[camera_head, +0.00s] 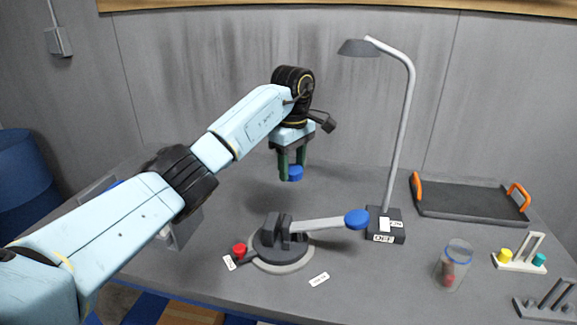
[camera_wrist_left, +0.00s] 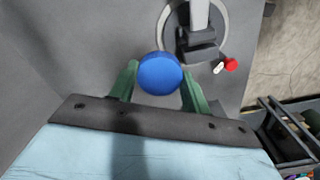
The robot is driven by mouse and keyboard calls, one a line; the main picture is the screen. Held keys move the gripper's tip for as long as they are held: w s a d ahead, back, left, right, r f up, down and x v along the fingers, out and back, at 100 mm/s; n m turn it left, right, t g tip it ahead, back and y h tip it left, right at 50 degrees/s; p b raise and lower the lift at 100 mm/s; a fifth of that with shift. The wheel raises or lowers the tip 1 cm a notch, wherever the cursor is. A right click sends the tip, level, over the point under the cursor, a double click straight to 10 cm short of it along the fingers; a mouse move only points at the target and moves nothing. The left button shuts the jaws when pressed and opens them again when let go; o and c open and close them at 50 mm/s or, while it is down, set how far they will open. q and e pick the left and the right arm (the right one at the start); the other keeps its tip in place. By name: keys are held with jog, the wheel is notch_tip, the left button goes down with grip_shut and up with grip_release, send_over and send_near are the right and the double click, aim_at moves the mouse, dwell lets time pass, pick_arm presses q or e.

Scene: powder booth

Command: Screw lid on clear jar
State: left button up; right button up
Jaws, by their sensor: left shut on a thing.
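My left gripper (camera_head: 292,174) is shut on a round blue lid (camera_head: 295,173), held in the air above the back of the table. In the left wrist view the lid (camera_wrist_left: 160,73) sits between the two green fingers. The clear jar (camera_head: 455,264) stands upright at the front right of the table, with a blue ring at its open top and something reddish inside. The gripper and lid are well to the left of the jar and apart from it. My right gripper is not in view.
A clamp device with a blue-ended lever (camera_head: 322,224) and red knob stands mid-table. A lamp (camera_head: 386,222) rises between lid and jar. A black tray (camera_head: 468,200) with orange handles lies behind the jar; a small peg rack (camera_head: 519,262) stands to its right.

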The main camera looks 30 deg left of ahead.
pick_arm(q)
jog(key=s+d+m, duration=0.4)
jog(key=d+m, duration=0.4)
jog(key=m, duration=0.2)
jog(key=s+d+f+m, duration=0.3)
jog(key=s+f+m, duration=0.3)
jog(key=s, duration=0.6)
jog(key=shift+s+d+f, duration=0.3)
jog(key=shift+d+f, duration=0.1)
jog(key=shift+f, duration=0.45)
